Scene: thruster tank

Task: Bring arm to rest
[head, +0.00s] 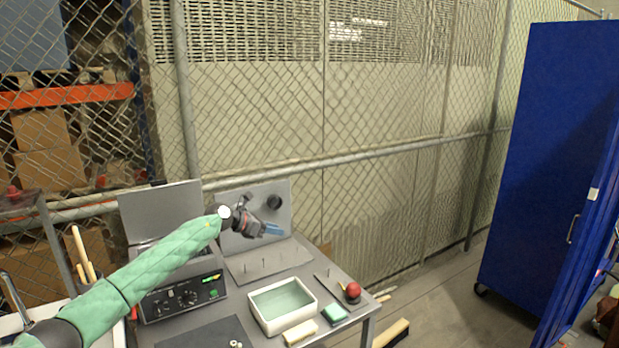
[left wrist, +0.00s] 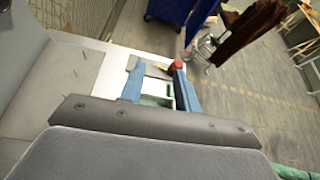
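My left arm, in a green quilted sleeve, reaches in from the left in the head view. My right gripper is in neither view.
Thin pins stand on a grey plate (head: 285,256).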

